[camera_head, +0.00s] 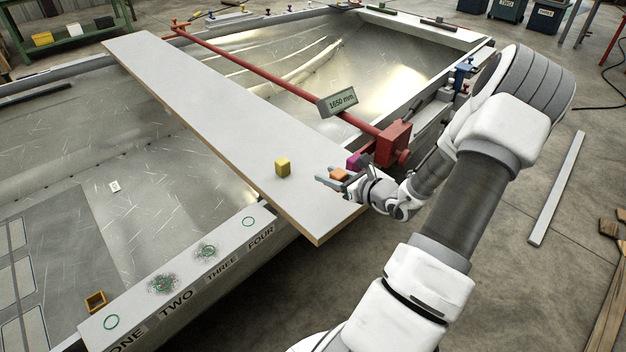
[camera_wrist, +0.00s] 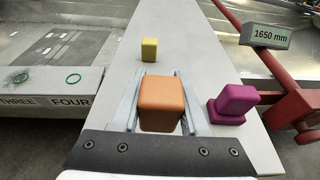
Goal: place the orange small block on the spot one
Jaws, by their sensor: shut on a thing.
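The orange small block (camera_wrist: 161,104) is between the two fingers of my gripper (camera_wrist: 161,112) in the wrist view. My gripper is shut on it, over the near end of the white plank. In the head view my gripper (camera_head: 333,178) and the orange block (camera_head: 339,174) are at the right edge of the plank. Spot one is a green ring (camera_head: 111,321) above the label ONE, at the lower left on the hull's ledge. Nothing stands on it. I cannot tell whether the block touches the plank.
A yellow block (camera_head: 282,168) and a purple piece (camera_head: 354,161) stand on the white plank (camera_head: 215,125). A red clamp bar (camera_head: 290,88) crosses the hull behind. Rings at TWO (camera_head: 162,284), THREE (camera_head: 207,251) and FOUR (camera_head: 249,221) are empty.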

